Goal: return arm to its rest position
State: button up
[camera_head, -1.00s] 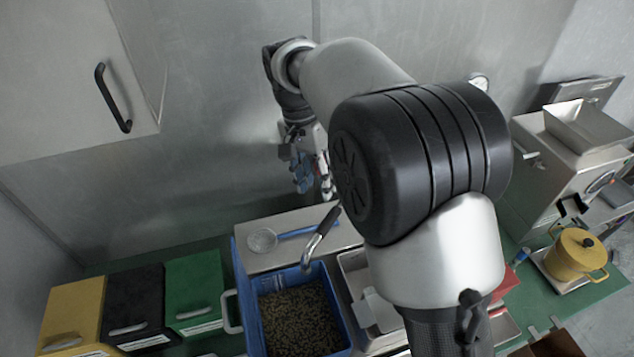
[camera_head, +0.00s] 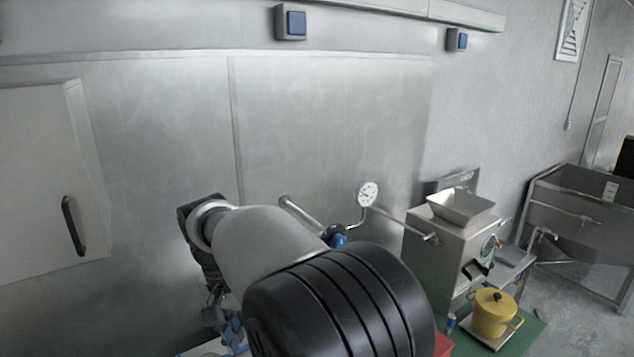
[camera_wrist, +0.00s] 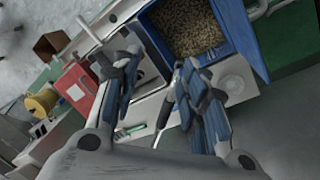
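My gripper (camera_head: 225,322) hangs at the lower left of the head view, partly cut off by the bottom edge and partly behind my arm. In the wrist view my gripper (camera_wrist: 160,95) shows two blue-padded fingers spread apart, with no object clearly held between them. Below the fingers are a blue bin (camera_wrist: 243,30) of brown beans and a pale round scoop head (camera_wrist: 233,84). A lever with a dark handle (camera_wrist: 180,72) shows between the fingers, seemingly beyond them. My arm is bent, with its large black joint at the bottom centre of the head view.
A wall cabinet (camera_head: 35,190) is at the left. A pressure gauge (camera_head: 367,194) and pipe are on the wall. The steel grinder (camera_head: 445,250) and yellow pot (camera_head: 493,318) stand at right, with a sink (camera_head: 580,230) beyond. A red box (camera_wrist: 78,90) lies on the bench.

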jog(key=s+d+n+t+y+b, duration=0.1)
jog(key=s+d+b, duration=0.35)
jog(key=d, duration=0.55)
jog(key=s+d+t+y+b, duration=0.1)
jog(key=s+d+b, duration=0.3)
jog(key=d, duration=0.5)
jog(key=s+d+f+t+b, duration=0.1)
jog(key=s+d+f+b, duration=0.3)
jog(key=s+f, duration=0.2)
jog(key=s+d+f+n+t+b, duration=0.1)
jog(key=s+d+f+t+b, duration=0.1)
jog(key=s+d+f+b, duration=0.2)
notch_tip(320, 180, down, 2)
jog(key=s, duration=0.2)
jog(key=shift+s+d+n, duration=0.25)
jog(key=shift+s+n, duration=0.05)
jog(key=shift+s, duration=0.1)
